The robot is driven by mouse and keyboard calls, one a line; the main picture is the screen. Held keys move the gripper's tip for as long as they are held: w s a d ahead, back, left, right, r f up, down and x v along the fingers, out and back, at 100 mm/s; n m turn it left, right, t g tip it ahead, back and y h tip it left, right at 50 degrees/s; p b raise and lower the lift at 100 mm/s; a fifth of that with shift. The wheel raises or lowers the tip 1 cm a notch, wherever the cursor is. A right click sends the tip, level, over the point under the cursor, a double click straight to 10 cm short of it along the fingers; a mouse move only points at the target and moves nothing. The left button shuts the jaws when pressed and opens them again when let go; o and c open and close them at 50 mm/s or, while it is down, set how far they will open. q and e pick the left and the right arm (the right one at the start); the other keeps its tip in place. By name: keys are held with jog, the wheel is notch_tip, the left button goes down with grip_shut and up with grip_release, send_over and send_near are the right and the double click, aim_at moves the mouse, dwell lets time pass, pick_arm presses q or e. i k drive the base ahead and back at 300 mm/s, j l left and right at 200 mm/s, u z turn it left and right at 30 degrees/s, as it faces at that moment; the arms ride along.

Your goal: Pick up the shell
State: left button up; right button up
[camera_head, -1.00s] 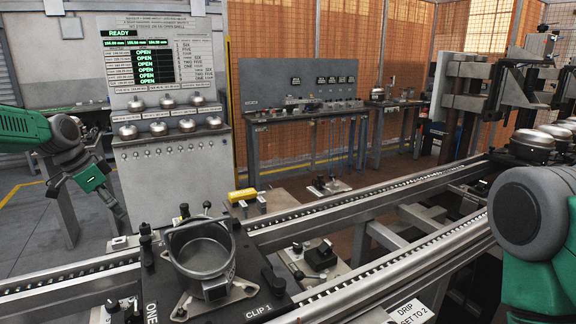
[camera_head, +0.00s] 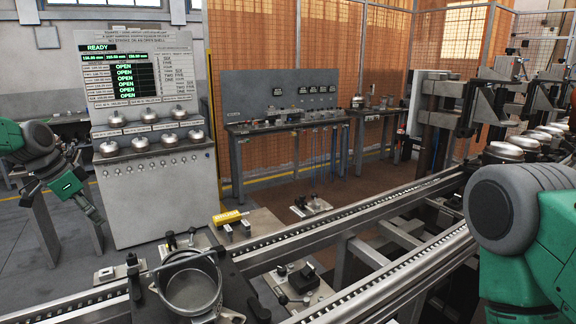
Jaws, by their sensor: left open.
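A grey metal open-topped shell (camera_head: 192,291), shaped like a cup, stands in a ring-like clamp on a dark fixture plate (camera_head: 237,288) at the bottom of the head view. The bottom frame edge cuts off part of the fixture. My left gripper (camera_head: 94,213) is at the left, pointing down, open and empty. It is up and left of the shell and well apart from it. My right arm shows at the right edge, but its gripper is out of view.
A conveyor rail (camera_head: 330,225) runs from lower left to upper right. A grey panel (camera_head: 160,200) with domed metal parts on shelves stands behind my left gripper. More domed parts (camera_head: 503,151) sit at the right. A yellow-topped block (camera_head: 228,217) lies behind the fixture.

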aim_at(188, 282)
jog(key=k+l, duration=0.2)
jog(key=l, duration=0.2)
jog(key=k+l, duration=0.2)
jog(key=l, duration=0.2)
jog(key=k+l, duration=0.2)
jog(key=l, duration=0.2)
